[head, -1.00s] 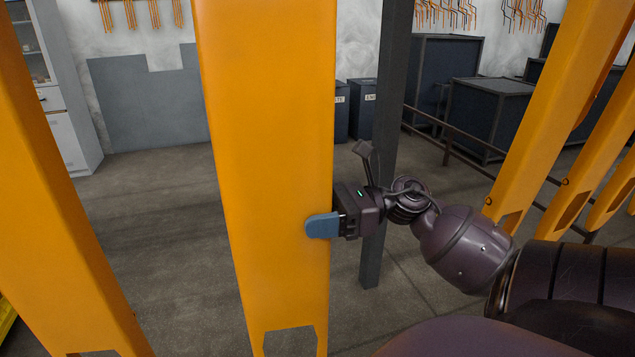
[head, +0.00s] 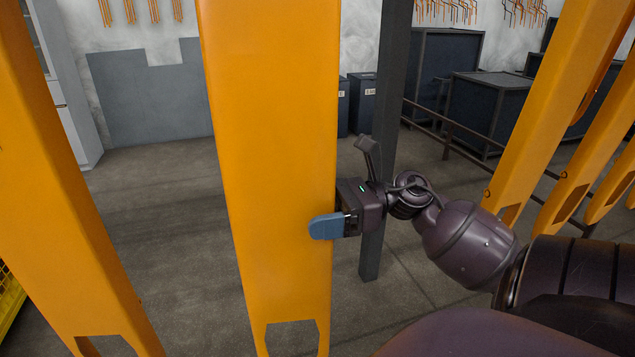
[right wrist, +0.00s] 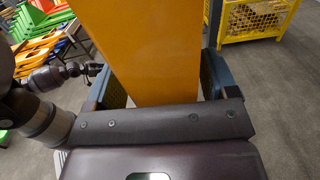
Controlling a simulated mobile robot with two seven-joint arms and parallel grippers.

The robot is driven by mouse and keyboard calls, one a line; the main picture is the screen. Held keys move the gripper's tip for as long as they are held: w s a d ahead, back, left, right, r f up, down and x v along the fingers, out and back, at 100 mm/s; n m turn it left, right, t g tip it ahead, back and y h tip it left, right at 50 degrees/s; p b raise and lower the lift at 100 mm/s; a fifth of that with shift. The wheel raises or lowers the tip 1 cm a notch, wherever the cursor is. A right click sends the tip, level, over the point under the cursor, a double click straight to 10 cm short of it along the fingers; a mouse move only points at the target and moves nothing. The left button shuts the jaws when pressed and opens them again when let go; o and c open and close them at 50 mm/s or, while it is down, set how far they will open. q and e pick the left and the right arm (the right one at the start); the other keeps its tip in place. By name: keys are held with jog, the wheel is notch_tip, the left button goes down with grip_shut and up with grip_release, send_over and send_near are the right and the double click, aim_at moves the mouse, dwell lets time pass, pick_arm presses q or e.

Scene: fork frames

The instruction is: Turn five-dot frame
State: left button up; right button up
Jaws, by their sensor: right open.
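A broad orange frame (head: 270,130) hangs upright in the middle of the head view; no dots show on the face I see. My right gripper (head: 330,226) is at its right edge, with one blue finger across the near face. In the right wrist view the orange frame (right wrist: 155,50) stands between the two blue fingers of the open right gripper (right wrist: 160,92). The far finger is hidden behind the frame in the head view. My left gripper is not in the head view; a dark arm with a small end shows at the left of the right wrist view.
Another orange frame (head: 60,200) hangs at the left, and several more (head: 545,110) at the right. A dark post (head: 385,130) stands just behind my right gripper. Dark crates (head: 490,105) and a rail lie beyond. A yellow mesh crate (right wrist: 255,20) shows in the right wrist view.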

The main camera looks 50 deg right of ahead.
jog(key=shift+d, duration=0.2)
jog(key=shift+s+d, duration=0.1)
jog(key=shift+d, duration=0.05)
jog(key=v, duration=1)
jog(key=shift+s+b, duration=0.2)
jog(key=shift+b, duration=0.25)
